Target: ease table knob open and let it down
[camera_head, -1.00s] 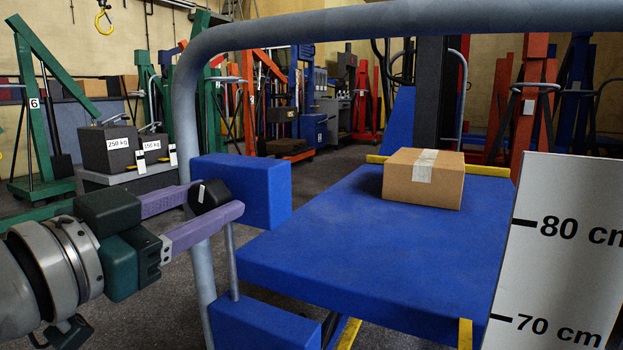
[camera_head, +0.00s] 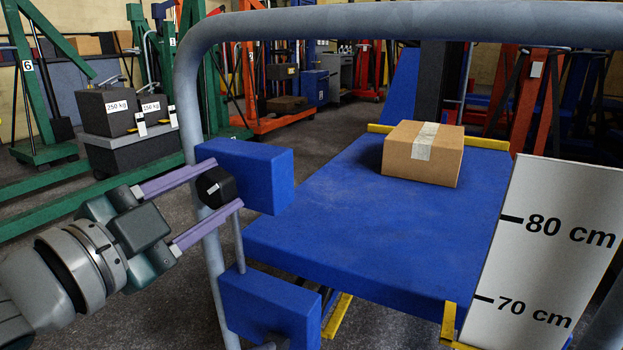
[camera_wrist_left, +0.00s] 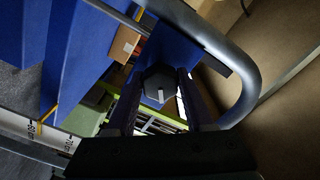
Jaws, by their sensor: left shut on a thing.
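The black table knob (camera_head: 216,187), with a pale mark on its face, sits on the side of an upper blue block (camera_head: 255,176) fixed at the grey handle frame. My left gripper (camera_head: 222,188) is shut on the knob, one purple finger on each side of it. In the left wrist view the dark knob (camera_wrist_left: 158,86) shows between the two fingers. The blue lift table (camera_head: 370,225) carries a taped cardboard box (camera_head: 423,154) near its back edge. The table's edge stands between the 70 and 80 cm marks as seen past the white scale board (camera_head: 545,245). My right gripper is not in view.
The grey tube frame (camera_head: 400,22) arches over the table and down beside my left gripper. A lower blue block (camera_head: 270,305) is below the knob. Grey weights (camera_head: 107,112) and green hoists (camera_head: 35,95) stand at the left. Dark floor lies between.

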